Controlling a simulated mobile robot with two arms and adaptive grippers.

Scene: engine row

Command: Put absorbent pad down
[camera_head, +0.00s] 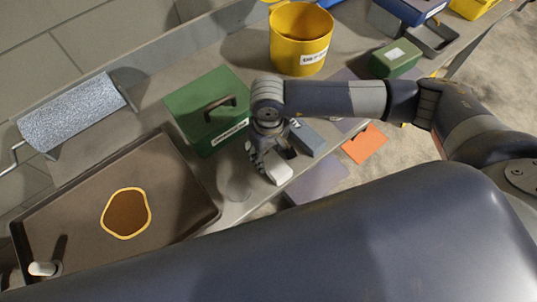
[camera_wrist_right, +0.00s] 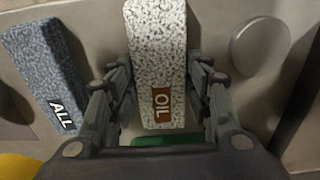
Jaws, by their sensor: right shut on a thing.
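A white speckled absorbent pad with a brown OIL label (camera_wrist_right: 158,108) is between the fingers of my right gripper (camera_wrist_right: 161,75). In the head view the pad (camera_head: 279,174) shows as a small pale block under my right gripper (camera_head: 268,158), over the bench beside the green box. The gripper is shut on the pad. Whether the pad touches the bench cannot be told. A second pad, blue-grey and marked ALL (camera_wrist_right: 45,75), lies just beside it; it also shows in the head view (camera_head: 307,137). My left gripper is not in view.
A flat pale disc (camera_wrist_right: 260,46) lies close to the held pad. A green box (camera_head: 200,105), yellow bucket (camera_head: 300,45) and speckled roll (camera_head: 72,112) stand around.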

